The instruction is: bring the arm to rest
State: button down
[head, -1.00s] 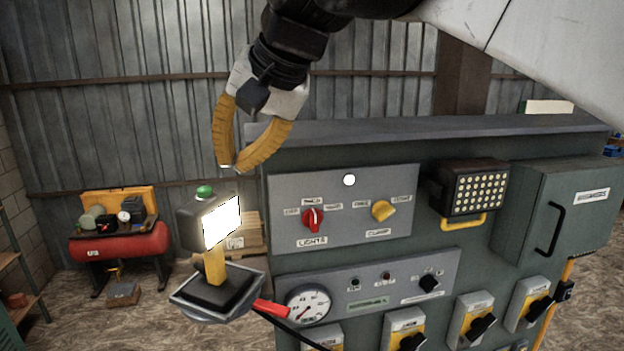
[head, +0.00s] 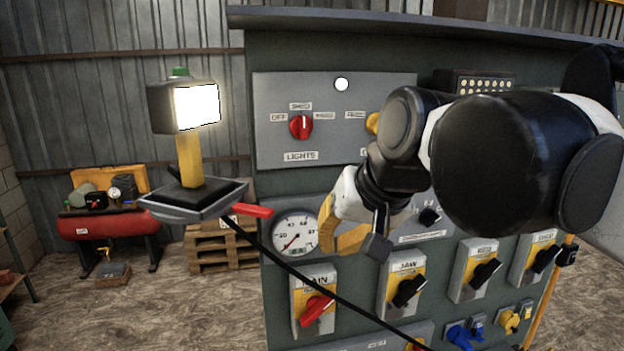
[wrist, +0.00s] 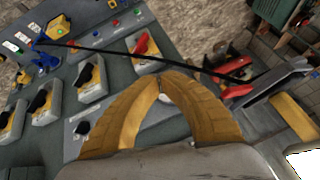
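My arm reaches in from the right in the head view and is folded in front of the green control cabinet (head: 340,50). My gripper (head: 328,246) points down and left, in front of the cabinet face just right of the round gauge (head: 295,232). Its far finger is partly hidden in the head view. In the wrist view the two yellow fingers (wrist: 163,84) curve together and meet at the tips, with nothing clearly held between them. The arm hides part of the light and clamp panel (head: 280,145) and the panel below it.
A lit work lamp (head: 197,105) stands on a tray (head: 150,208) left of the cabinet, with a red handle (head: 252,210) and black cable close by. Switches such as the red-handled main switch (head: 316,308) line the lower cabinet. A red compressor (head: 110,228) and pallets (head: 215,252) stand behind.

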jog(key=s+d+f+h+b, duration=0.1)
jog(key=s+d+f+b, duration=0.2)
jog(key=f, duration=1.1)
jog(key=s+d+f+h+b, duration=0.1)
jog(key=s+d+f+b, duration=0.3)
jog(key=d+f+b, duration=0.3)
jog(key=s+d+f+h+b, duration=0.1)
jog(key=s+d+f+b, duration=0.2)
jog(key=f+b, duration=0.9)
notch_tip(320, 180, down, 11)
jog(key=shift+s+d+f+m+t, duration=0.2)
jog(key=shift+d+m+t, duration=0.1)
jog(key=shift+d, duration=0.8)
